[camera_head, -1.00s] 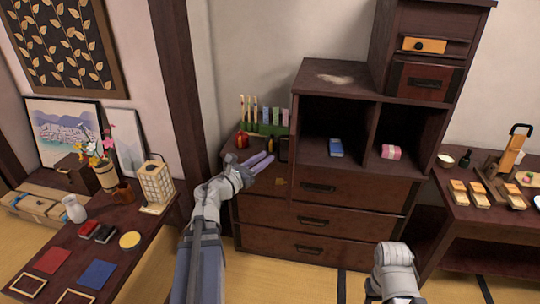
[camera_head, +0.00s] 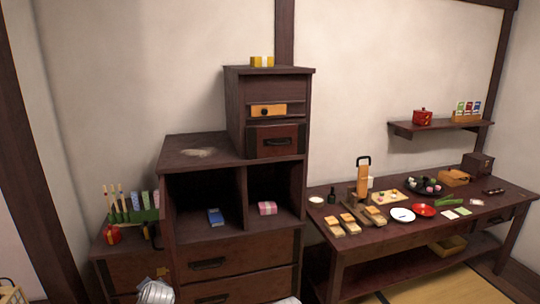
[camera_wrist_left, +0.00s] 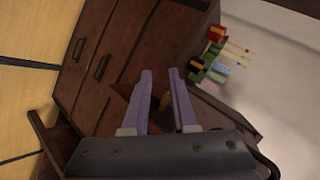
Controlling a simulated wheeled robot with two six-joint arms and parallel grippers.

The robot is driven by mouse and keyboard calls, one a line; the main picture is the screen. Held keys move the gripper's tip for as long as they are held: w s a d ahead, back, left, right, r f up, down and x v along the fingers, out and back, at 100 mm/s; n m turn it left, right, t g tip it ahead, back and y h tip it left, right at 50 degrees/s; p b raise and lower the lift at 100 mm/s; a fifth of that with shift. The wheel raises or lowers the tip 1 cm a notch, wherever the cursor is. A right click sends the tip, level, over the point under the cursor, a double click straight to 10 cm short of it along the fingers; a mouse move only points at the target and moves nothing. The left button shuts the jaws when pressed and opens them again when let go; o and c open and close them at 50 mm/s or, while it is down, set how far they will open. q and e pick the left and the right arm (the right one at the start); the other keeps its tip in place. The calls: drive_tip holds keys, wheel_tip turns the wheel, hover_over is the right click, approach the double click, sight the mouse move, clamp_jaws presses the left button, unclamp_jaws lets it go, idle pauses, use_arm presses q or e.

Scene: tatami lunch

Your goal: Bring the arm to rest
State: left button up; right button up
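My left gripper shows in the left wrist view (camera_wrist_left: 160,88), with its two purple fingers apart and nothing between them. It points toward the dark wooden cabinet (camera_wrist_left: 150,45) and its low left part. In the head view only a grey piece of my left arm shows at the bottom edge, in front of the cabinet (camera_head: 232,248), and its fingers are out of view. A small pale piece at the bottom edge may be my right arm. My right gripper is not in view.
A green rack (camera_head: 135,215) with sticks and packets stands on the low part beside a red object (camera_head: 111,234). A long table (camera_head: 375,245) with food and dishes stands at the right.

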use_arm(q)
drive_tip(key=s+d+f+n+g+h, duration=0.35)
drive_tip(key=s+d, duration=0.25)
drive_tip(key=d, duration=0.4)
drive_tip(key=s+d+f+n+g+h, duration=0.35)
drive_tip(key=s+d+f, duration=0.2)
drive_tip(key=d, duration=0.35)
drive_tip(key=s+d+r+m+g+y+p, duration=0.1)
drive_tip(key=s+d+r+m+p, duration=0.3)
drive_tip(key=d, duration=0.6)
wheel_tip(320, 180, up, 2)
drive_tip(key=shift+s+d+r+m+g+y+p, duration=0.1)
drive_tip(key=shift+s+d+m+g+y+p, duration=0.3)
drive_tip(key=shift+s+p, duration=0.65)
drive_tip(key=shift+s+a, duration=0.15)
drive_tip(key=shift+a, duration=0.05)
